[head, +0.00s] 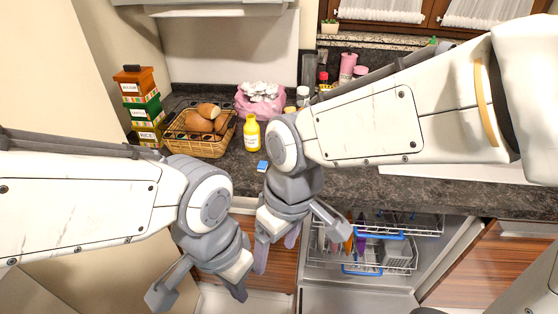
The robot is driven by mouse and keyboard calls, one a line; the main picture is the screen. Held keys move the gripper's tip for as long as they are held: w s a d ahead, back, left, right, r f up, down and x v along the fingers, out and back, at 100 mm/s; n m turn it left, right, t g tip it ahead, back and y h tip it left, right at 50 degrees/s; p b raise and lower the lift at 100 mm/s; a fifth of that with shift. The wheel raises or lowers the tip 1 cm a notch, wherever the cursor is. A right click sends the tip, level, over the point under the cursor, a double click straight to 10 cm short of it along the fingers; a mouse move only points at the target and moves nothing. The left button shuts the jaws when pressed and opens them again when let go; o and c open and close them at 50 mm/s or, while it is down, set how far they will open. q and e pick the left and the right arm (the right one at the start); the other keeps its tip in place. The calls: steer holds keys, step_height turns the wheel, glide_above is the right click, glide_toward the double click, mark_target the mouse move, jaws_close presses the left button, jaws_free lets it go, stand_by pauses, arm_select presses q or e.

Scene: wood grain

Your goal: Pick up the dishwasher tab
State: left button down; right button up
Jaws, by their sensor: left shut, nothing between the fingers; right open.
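A small blue and white block, which looks like the dishwasher tab (262,166), lies flat on the dark stone counter in front of a yellow bottle. My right gripper (297,237) points down just right of and nearer than the tab, in front of the counter edge over the open dishwasher. It is open, with nothing seen between its fingers, and does not touch the tab. My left gripper (203,286) hangs lower, to the left, in front of the lower cabinet.
The yellow bottle (252,133) stands behind the tab. A wire basket of bread (199,146), stacked canisters (145,116) and a pink bag (258,104) stand further back. The dishwasher (353,299) is open, its racks (400,231) pulled out. My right arm covers some of the counter.

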steer(key=w+a+r+n+p, duration=0.1)
steer(key=w+a+r+n, duration=0.15)
steer(key=w, duration=0.95)
steer(key=n+t+y+p, duration=0.1)
steer(key=n+y+p, duration=0.1)
steer(key=n+y, duration=0.15)
glide_toward(264, 164)
steer(key=shift+s+a+f+h+p, duration=0.15)
steer(key=shift+a+f+h+p, duration=0.15)
steer(key=shift+f, duration=0.25)
steer(key=shift+s+a+f+h+p, duration=0.1)
steer(key=shift+a+f+p, duration=0.05)
steer(key=shift+f+p, duration=0.3)
steer(key=shift+a+f, duration=0.25)
steer(key=shift+f, duration=0.3)
steer(key=p+x, duration=0.1)
steer(key=x, duration=0.1)
steer(key=p+x, duration=0.1)
steer(key=x, duration=0.1)
steer(key=shift+w+a, duration=0.25)
steer(key=shift+a, duration=0.1)
steer(key=shift+a+f, duration=0.1)
steer(key=shift+f, duration=0.3)
jaws_close()
steer(key=shift+r, duration=0.1)
